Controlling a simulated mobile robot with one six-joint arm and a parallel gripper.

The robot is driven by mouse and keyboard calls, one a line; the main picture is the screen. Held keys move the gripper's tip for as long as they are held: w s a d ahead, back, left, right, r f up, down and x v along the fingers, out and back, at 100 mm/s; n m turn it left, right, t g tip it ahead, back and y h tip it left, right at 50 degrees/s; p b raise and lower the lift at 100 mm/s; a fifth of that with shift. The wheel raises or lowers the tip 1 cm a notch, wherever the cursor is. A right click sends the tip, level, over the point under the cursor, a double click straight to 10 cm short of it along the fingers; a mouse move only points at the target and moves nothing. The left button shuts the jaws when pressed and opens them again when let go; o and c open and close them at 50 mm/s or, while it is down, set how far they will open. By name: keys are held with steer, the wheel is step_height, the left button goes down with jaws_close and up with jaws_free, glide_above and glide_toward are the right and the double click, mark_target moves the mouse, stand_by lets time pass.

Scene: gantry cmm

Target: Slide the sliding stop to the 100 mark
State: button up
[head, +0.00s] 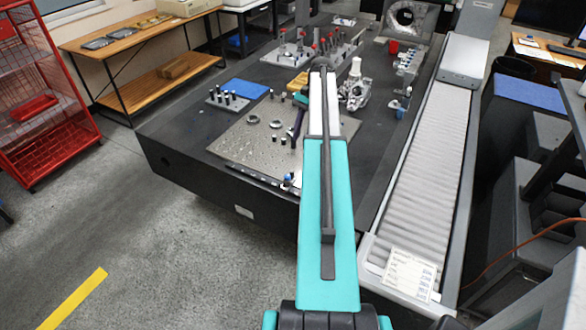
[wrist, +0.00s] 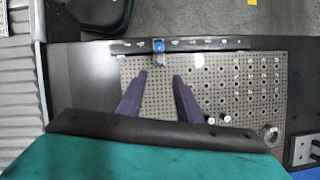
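The sliding stop (wrist: 158,46) is a small blue block with a pale part below it. It sits on a dark rail (wrist: 215,44) with several white marks, too small to read, along the plate's edge. In the wrist view the stop is left of the rail's middle. In the head view the stop (head: 289,180) is near the right end of the visible rail (head: 245,174). My gripper (wrist: 160,76) is open and empty, its two purple fingers apart over the perforated plate, pointing toward the stop without touching it. In the head view my arm hides most of the gripper (head: 298,122).
The perforated plate (head: 235,145) lies on a dark granite table (head: 170,135). Small pins and rings stand on the plate, with a blue mat (head: 245,89) behind. A metal casting (head: 356,92) stands right of my arm. A ribbed grey guideway (head: 425,150) runs along the right.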

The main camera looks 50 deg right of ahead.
steer(key=shift+f, duration=0.15)
steer(key=p, duration=0.4)
glide_toward(288, 180)
steer(key=shift+w+d+f, duration=0.15)
steer(key=shift+w+f, duration=0.1)
steer(key=shift+f, duration=0.95)
steer(key=shift+w+d+f, duration=0.15)
steer(key=shift+w+f, duration=0.15)
steer(key=shift+f, duration=0.95)
steer(key=shift+w+d+f, duration=0.15)
steer(key=shift+w+f, duration=0.1)
steer(key=shift+f, duration=0.95)
jaws_close()
